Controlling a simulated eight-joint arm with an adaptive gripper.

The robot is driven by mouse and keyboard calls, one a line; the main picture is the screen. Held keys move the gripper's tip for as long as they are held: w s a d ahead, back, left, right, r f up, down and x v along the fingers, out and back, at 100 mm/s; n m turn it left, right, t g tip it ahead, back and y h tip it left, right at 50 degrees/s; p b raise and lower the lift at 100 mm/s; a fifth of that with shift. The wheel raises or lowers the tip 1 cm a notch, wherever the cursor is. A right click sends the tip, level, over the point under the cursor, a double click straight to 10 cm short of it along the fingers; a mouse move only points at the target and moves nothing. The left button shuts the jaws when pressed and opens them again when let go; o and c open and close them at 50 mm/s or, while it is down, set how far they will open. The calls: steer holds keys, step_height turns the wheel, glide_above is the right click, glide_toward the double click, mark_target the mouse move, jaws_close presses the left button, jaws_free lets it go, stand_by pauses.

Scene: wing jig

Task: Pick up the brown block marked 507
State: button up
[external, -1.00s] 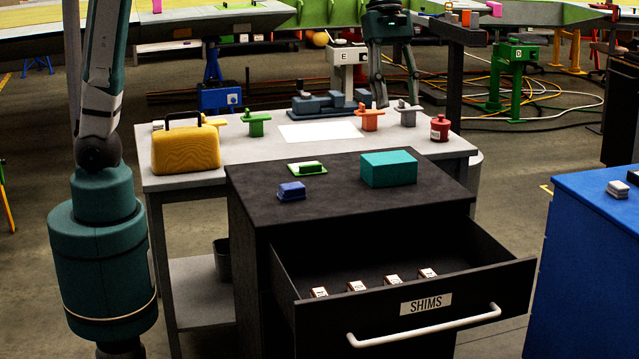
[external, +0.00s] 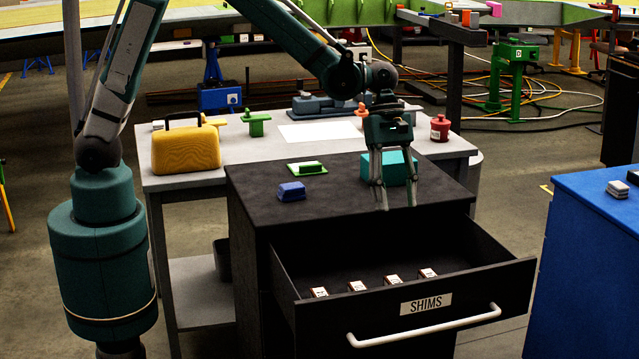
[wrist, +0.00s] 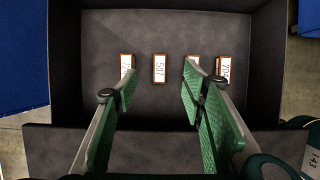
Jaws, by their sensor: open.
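The brown block marked 507 (wrist: 159,69) lies in the open drawer, second from the left in the wrist view, with a white label on top. It is one of several similar brown blocks in a row. The external view also shows the row, but the markings are too small to read there. My gripper (external: 394,205) is open and empty, pointing down above the back of the drawer by the cabinet top. In the wrist view its green-padded fingers (wrist: 160,85) are spread, with block 507 showing between them. The fingers partly cover the outer-left block and the third block.
The black drawer (external: 480,292) has raised walls and a SHIMS label. On the cabinet top are a teal box (external: 385,160) behind my gripper, a blue block (external: 291,191) and a green piece (external: 307,168). A blue cabinet (external: 590,220) stands at right.

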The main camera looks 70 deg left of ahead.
glide_toward(396, 282)
steer(key=shift+w+d+f, duration=0.1)
steer(key=shift+d+f, duration=0.2)
steer(key=shift+f, duration=0.2)
steer(key=shift+f, duration=0.1)
steer(key=shift+x, duration=1.2)
steer(key=shift+d+b, duration=0.1)
steer(key=shift+b, duration=0.2)
steer(key=shift+b+x, duration=0.75)
steer(key=shift+x, duration=1.8)
steer(key=shift+f, duration=0.15)
steer(key=shift+c, duration=0.3)
steer(key=c, duration=0.9)
